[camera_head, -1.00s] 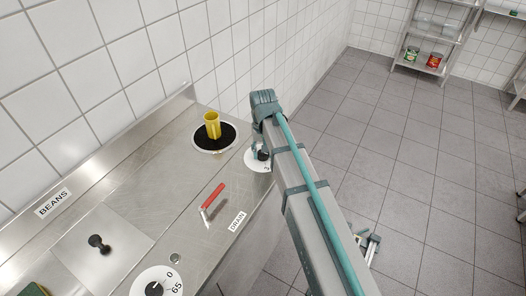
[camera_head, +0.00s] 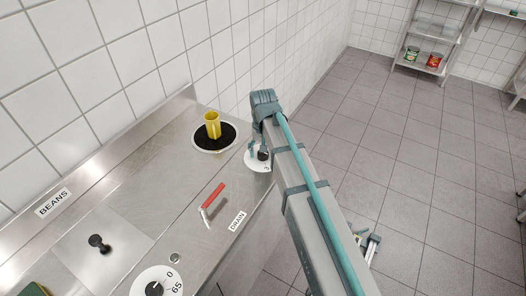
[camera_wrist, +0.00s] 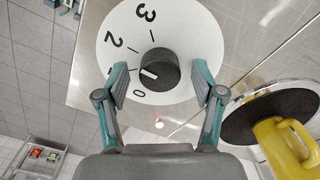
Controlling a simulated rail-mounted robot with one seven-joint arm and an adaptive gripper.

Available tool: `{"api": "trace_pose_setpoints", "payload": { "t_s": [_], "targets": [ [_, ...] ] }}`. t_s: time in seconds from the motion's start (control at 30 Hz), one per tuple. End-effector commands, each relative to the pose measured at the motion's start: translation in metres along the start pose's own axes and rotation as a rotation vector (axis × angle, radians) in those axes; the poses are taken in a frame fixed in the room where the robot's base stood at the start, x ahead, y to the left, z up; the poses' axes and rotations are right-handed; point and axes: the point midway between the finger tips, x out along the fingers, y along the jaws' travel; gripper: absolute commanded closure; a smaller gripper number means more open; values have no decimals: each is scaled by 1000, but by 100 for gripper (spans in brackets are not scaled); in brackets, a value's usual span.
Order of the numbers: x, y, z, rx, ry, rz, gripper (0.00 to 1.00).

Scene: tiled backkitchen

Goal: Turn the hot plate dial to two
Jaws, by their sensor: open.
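The hot plate dial in the wrist view has a black knob (camera_wrist: 158,68) on a white disc (camera_wrist: 185,30). The numbers 3, 2 and 0 are readable; my left finger covers part of the disc between 2 and 0. My gripper (camera_wrist: 160,80) is open, one finger on each side of the knob, with gaps showing. In the head view my arm hides part of the dial (camera_head: 252,163). The black hot plate (camera_head: 228,143) carries a yellow mug (camera_head: 212,124).
A red-handled drain lever (camera_head: 213,197) stands on the steel counter (camera_head: 160,180), left of the dial. Another dial (camera_head: 140,285), marked 0 and 65, is nearer. A tiled wall runs behind the counter. Floor to the right is mostly open, with a shelf (camera_head: 440,40) far off.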

Motion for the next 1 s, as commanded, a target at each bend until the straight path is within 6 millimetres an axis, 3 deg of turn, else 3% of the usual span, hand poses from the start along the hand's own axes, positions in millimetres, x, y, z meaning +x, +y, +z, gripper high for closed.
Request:
{"api": "trace_pose_setpoints", "payload": {
  "t_s": [0.27,0.8,1.0],
  "targets": [
    [-7,0,0,0,0,0,32],
    [-99,0,-1,0,2,-1,32],
    [-117,0,-1,0,1,0,32]
  ]
}}
